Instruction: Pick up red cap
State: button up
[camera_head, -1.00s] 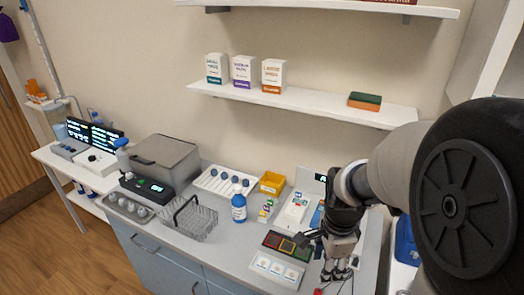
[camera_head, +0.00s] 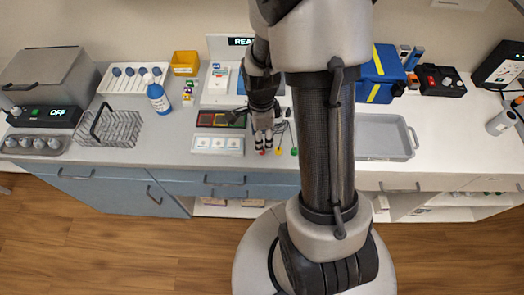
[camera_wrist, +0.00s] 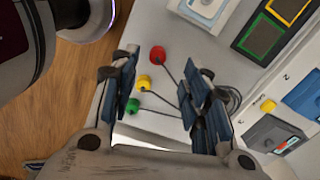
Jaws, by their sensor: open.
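The red cap (camera_wrist: 157,54) is a small round knob with a thin dark cord, near the counter's front edge. In the wrist view it lies between and just beyond the fingertips of my gripper (camera_wrist: 160,72). The fingers are apart, with nothing held. A yellow cap (camera_wrist: 143,82) and a green cap (camera_wrist: 132,106) with similar cords lie in a row with it, lower in that view between the fingers. In the head view my gripper (camera_head: 263,143) points down over the red cap (camera_head: 263,152); whether they touch is unclear.
A panel of coloured frames (camera_head: 221,119) and a white tray with three pads (camera_head: 217,144) lie left of my gripper. A grey tray (camera_head: 412,142) and a blue bag (camera_head: 382,75) are to the right.

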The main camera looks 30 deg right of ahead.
notch_tip(320, 180, down, 5)
jog(key=shift+s+f+b, duration=0.15)
jog(key=shift+b, duration=1)
jog(key=shift+c, duration=0.6)
jog(key=c, duration=0.8)
